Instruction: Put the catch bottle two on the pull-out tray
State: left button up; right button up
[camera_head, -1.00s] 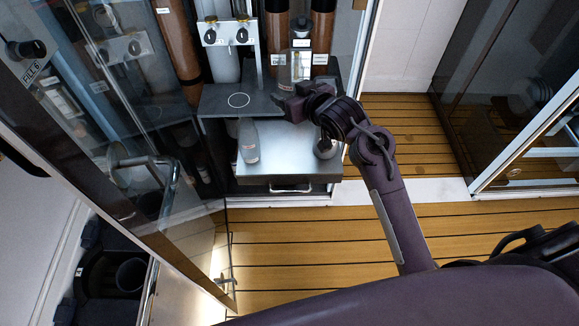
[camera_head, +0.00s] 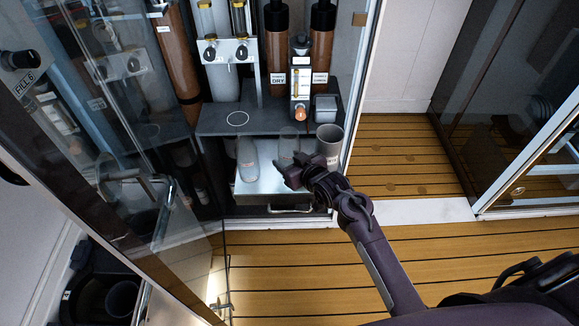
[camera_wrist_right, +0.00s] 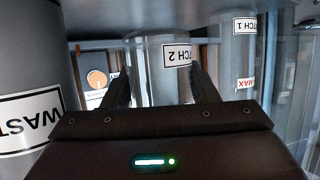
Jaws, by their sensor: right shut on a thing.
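The pull-out tray (camera_head: 254,187) is a pale metal shelf extended below the dark cabinet deck in the head view. Catch bottle two (camera_head: 288,143) is a clear bottle at the tray's middle, and its "CATCH 2" label shows upside down in the right wrist view (camera_wrist_right: 156,72). My right gripper (camera_head: 287,171) is at the tray's front, with its two fingers on either side of this bottle and shut on it. The bottle's base is hidden, so I cannot tell whether it touches the tray. My left gripper is out of view.
Another clear bottle (camera_head: 247,159), catch bottle one, stands on the tray's left. The grey waste container (camera_head: 329,139) is at its right. The dark deck (camera_head: 215,119) overhangs the tray's back. A glass door (camera_head: 130,150) stands open at left.

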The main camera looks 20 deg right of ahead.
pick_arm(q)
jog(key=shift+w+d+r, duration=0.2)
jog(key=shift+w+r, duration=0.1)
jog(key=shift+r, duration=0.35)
pick_arm(e)
jog(key=shift+f, duration=1.25)
jog(key=o, duration=0.5)
jog(key=shift+f, duration=0.15)
jog(key=o, duration=0.5)
